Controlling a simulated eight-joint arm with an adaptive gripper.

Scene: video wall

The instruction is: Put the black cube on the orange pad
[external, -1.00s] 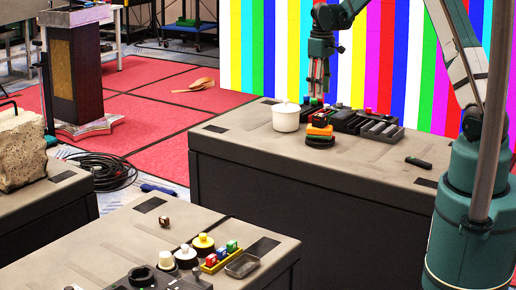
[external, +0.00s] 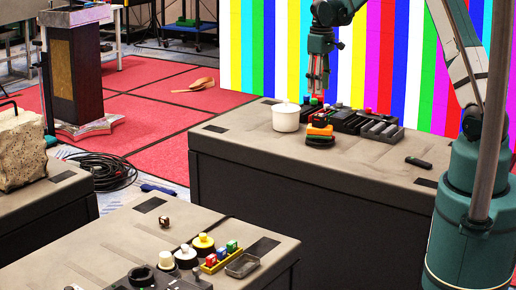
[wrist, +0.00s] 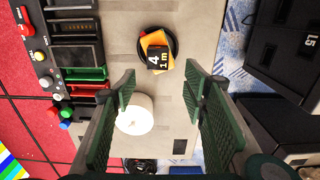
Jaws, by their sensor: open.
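A black cube (wrist: 156,60) with a white "4" and yellow marks on top shows in the wrist view. It appears to rest on the orange pad (wrist: 152,38), whose edges show around it. The pad lies over a round black base (wrist: 143,48). In the external view the dark cube (external: 320,119) shows above the orange pad (external: 320,130) on the far table. My gripper (wrist: 158,86) is open and empty, pointing down. In the external view my gripper (external: 320,96) is above and behind the cube, apart from it.
A white pot (external: 286,117) stands left of the pad; it also shows between my fingers in the wrist view (wrist: 134,116). A dark tray row (external: 366,124) with colored knobs stands to the right. The table's right part is mostly clear. The colored video wall (external: 400,60) is behind.

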